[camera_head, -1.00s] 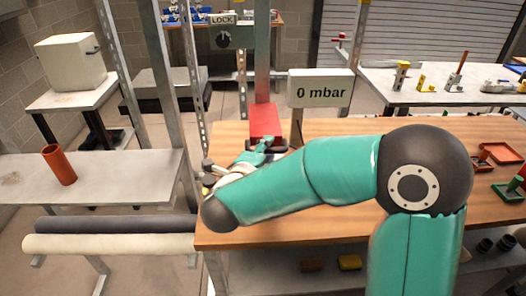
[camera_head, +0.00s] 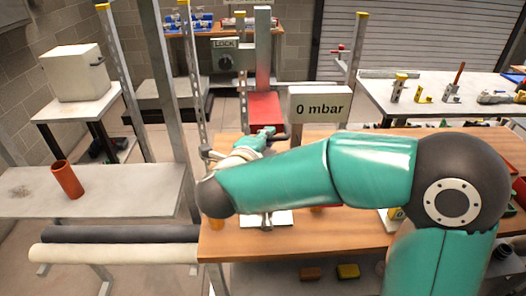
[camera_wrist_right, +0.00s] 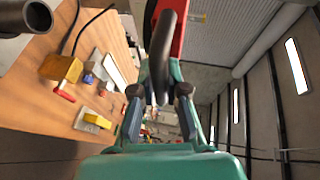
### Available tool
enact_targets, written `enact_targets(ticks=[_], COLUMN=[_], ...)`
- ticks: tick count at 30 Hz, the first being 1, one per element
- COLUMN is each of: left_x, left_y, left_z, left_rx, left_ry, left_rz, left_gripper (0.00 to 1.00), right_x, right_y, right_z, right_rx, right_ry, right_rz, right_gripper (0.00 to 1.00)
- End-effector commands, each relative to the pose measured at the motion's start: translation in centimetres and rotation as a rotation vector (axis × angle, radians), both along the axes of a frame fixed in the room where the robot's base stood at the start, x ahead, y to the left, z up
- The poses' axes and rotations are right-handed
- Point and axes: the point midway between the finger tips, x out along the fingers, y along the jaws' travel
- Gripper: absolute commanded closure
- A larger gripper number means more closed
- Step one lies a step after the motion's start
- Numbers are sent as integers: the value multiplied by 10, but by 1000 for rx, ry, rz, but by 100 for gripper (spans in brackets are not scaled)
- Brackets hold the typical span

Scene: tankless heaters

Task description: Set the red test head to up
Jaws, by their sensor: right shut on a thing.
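The red test head (camera_head: 266,112) sits on a grey upright column behind the wooden bench, left of the "0 mbar" sign. In the right wrist view a red part of it (camera_wrist_right: 180,22) shows at the top, with a dark looped handle (camera_wrist_right: 163,45) in front. My right gripper (camera_head: 268,132) is at the head's lower front edge, below the red block. In the wrist view its fingers (camera_wrist_right: 160,92) are shut on the dark handle. My forearm hides part of the bench below the head. My left gripper is not in view.
The "0 mbar" sign (camera_head: 319,104) stands close to the right of the head. A LOCK knob (camera_head: 225,62) is on a grey panel at upper left. Posts stand left of the bench (camera_head: 350,240). An orange cup (camera_head: 67,179) is on the left shelf.

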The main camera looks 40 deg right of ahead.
Motion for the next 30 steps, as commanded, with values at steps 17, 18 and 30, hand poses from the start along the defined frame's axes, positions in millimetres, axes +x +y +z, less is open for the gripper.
enact_targets(ticks=[17, 18, 30], left_x=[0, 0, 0], left_y=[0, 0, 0], left_z=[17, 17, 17], left_rx=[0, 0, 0], left_ry=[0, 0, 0], left_rz=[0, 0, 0], left_gripper=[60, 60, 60], right_x=[1, 1, 0], right_y=[0, 0, 2], right_z=[35, 35, 34], right_rx=[-3, -3, -2], right_ry=[-8, -7, -4], right_rz=[0, 1, 2], right_gripper=[77, 71, 61])
